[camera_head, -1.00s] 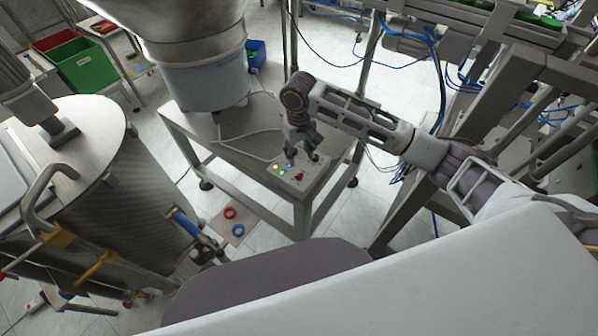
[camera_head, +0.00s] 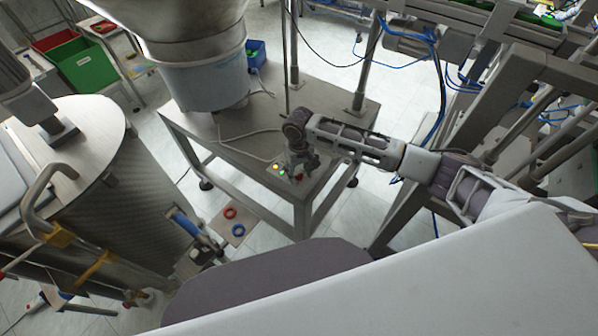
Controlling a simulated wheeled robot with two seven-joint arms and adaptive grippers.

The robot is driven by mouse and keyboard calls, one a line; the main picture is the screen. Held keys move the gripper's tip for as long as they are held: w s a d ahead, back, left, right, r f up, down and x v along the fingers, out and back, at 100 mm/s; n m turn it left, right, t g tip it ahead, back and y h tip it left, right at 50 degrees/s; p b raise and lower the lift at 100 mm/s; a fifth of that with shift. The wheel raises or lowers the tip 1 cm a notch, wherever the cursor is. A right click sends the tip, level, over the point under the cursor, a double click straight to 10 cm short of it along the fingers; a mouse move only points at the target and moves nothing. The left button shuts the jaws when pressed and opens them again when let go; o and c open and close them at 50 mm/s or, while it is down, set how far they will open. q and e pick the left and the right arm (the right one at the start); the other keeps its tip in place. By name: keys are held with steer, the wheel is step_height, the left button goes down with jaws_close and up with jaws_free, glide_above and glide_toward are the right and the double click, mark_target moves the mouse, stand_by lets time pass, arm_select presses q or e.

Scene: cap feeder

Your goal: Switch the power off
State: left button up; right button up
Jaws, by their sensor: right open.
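A small control box (camera_head: 279,172) with coloured buttons sits on the front right corner of a metal table. A yellow light and a green one show on its left side. My right gripper (camera_head: 299,174) is open, points down and is right over the right part of the box. It hides most of the right side, where a red control partly shows. I cannot tell whether the fingers touch it. My left gripper is not in view.
The metal table (camera_head: 232,134) carries a large feeder bowl (camera_head: 205,82) and a grey cable behind the box. A steel drum (camera_head: 110,185) stands at left. Machine frames stand at right. Red and blue rings (camera_head: 230,212) lie on a floor plate below.

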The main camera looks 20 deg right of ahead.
steer(key=c, duration=1)
